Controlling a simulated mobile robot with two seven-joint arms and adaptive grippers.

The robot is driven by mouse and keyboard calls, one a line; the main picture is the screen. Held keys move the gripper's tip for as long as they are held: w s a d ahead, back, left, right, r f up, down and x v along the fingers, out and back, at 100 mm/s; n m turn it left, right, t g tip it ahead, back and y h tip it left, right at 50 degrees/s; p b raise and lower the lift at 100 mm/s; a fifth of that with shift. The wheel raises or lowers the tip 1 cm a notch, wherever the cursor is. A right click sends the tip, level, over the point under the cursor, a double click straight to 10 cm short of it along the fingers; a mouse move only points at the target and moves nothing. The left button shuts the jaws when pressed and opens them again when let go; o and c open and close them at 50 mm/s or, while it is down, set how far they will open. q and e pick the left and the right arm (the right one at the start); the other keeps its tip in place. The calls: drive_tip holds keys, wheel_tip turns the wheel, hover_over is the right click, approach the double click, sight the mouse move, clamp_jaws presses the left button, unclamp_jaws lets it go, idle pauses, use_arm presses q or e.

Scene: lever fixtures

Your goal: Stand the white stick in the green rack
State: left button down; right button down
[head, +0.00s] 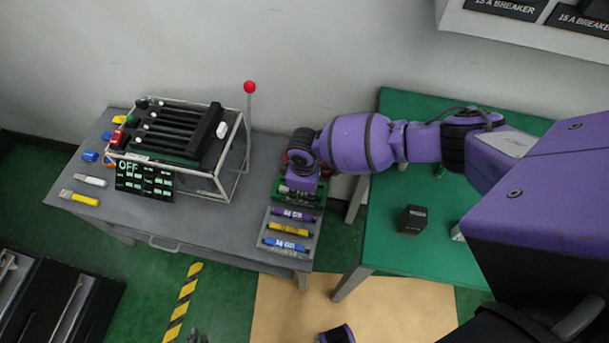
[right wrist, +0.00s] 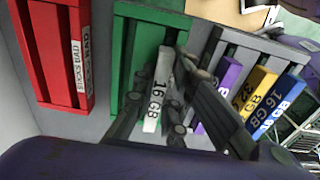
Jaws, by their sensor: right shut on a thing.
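My right gripper (head: 300,188) is over the green rack (head: 309,207), which it partly hides in the head view. In the right wrist view, the right gripper (right wrist: 155,95) is shut on a white stick marked 16 GB (right wrist: 153,112). The stick is in front of the green rack (right wrist: 125,55), between the red rack and the grey rack. I cannot tell whether the stick touches the rack or sits in a slot. Dark tips at the bottom edge of the head view may be my left gripper (head: 196,336); their opening is unclear.
A grey rack (head: 268,222) holds purple, yellow and blue sticks. A lever fixture (head: 180,135) stands on the grey table (head: 215,222). Loose sticks lie at its left. A green table (head: 385,245) with a black box (head: 412,219) is at right.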

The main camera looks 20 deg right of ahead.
drive_tip(key=c, duration=1.7)
unclamp_jaws()
drive_tip(key=shift+s+f, duration=0.55)
drive_tip(key=shift+s, duration=0.05)
use_arm(q)
drive_tip(key=shift+f, duration=0.15)
drive_tip(key=shift+w, duration=0.15)
use_arm(e)
drive_tip(key=shift+s, duration=0.1)
use_arm(q)
drive_tip(key=shift+w+d, duration=0.1)
use_arm(e)
drive_tip(key=r, duration=0.6)
drive_tip(key=w+r, duration=0.1)
drive_tip(key=r, duration=0.2)
drive_tip(key=shift+w, duration=0.1)
use_arm(q)
drive_tip(key=shift+r, duration=0.2)
